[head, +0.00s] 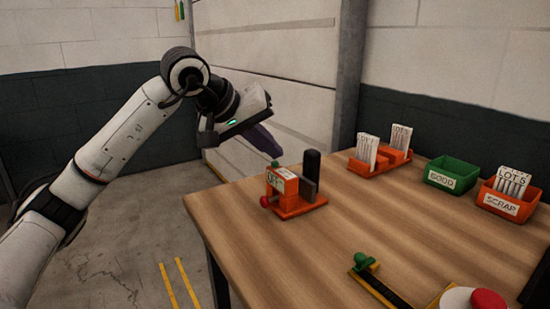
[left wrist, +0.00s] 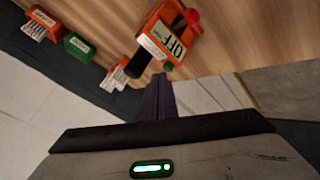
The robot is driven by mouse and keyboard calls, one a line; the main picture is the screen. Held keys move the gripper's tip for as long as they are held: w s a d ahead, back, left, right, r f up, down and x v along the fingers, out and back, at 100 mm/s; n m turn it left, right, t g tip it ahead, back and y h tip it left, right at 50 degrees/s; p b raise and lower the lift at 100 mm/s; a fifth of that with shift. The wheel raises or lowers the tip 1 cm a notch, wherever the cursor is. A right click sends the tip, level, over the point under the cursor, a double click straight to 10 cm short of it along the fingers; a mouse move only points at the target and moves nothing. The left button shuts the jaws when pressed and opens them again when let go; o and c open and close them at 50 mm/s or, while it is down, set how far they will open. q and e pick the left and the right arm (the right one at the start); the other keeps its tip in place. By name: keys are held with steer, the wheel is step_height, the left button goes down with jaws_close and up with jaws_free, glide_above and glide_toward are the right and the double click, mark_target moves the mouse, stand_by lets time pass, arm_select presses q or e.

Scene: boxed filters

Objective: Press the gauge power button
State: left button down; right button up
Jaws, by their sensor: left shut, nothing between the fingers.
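The orange gauge (head: 291,195) stands near the left corner of the wooden table, with a black post (head: 311,168) at its back. Its pale display reads OFF in the left wrist view (left wrist: 175,46). A green button (head: 277,163) tops it, also seen in the left wrist view (left wrist: 168,67). A red round knob (head: 265,201) sits low on its side, also in that view (left wrist: 192,17). I cannot tell which is the power button. My left gripper (head: 274,150) is shut and empty, its dark purple fingers angled down just above the green button, apparently apart from it. My right gripper is not in view.
Behind the gauge are an orange rack (head: 370,167) holding white boxes, a green GOOD bin (head: 452,176) and an orange SCRAP bin (head: 500,206). A black strip with a green knob (head: 364,262) lies at the front right. The middle of the table (head: 370,215) is clear.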

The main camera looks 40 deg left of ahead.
arm_select(q)
steer(key=shift+r, duration=0.2)
step_height(320, 180, up, 6)
steer(key=p, duration=0.5)
steer(key=shift+f+p, duration=0.1)
steer(key=shift+p, duration=0.25)
